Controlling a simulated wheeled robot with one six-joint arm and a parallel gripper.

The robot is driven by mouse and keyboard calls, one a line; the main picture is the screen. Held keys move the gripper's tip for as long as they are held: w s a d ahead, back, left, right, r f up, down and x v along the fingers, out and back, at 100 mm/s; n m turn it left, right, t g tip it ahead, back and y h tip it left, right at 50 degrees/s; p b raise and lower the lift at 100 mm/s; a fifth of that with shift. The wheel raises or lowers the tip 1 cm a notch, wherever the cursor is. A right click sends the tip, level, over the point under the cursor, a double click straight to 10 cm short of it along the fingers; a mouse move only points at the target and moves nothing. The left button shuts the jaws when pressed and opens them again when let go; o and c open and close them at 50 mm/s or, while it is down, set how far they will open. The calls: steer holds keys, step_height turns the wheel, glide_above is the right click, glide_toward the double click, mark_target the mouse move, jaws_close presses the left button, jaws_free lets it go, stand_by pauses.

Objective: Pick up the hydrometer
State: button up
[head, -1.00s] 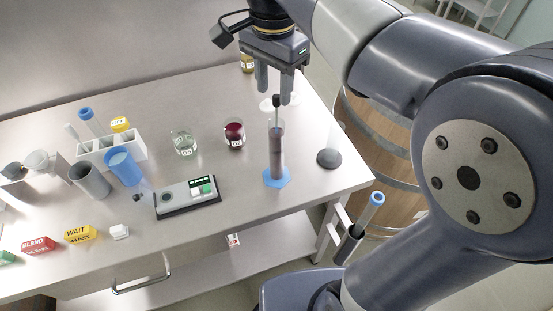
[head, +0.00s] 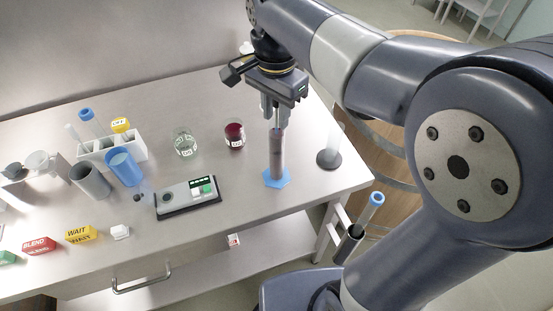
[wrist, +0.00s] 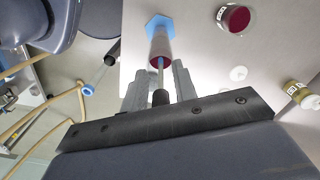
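The hydrometer stands upright in a tall cylinder (head: 277,158) with a blue hexagonal base near the table's right end. My gripper (head: 276,116) is directly above the cylinder, pointing down. In the wrist view, my gripper's two fingers (wrist: 160,86) are apart, one on each side of the hydrometer's upper end, with visible gaps. The hydrometer's lower part is hidden in the cylinder.
A clear beaker (head: 184,144) and a dark red beaker (head: 235,135) stand left of the cylinder. A grey meter (head: 187,197) lies in front. A clear cylinder with a dark base (head: 329,158) stands close on the right. A white rack (head: 112,151) is farther left.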

steer(key=c, duration=0.5)
steer(key=shift+c, duration=0.2)
steer(key=shift+r, duration=0.1)
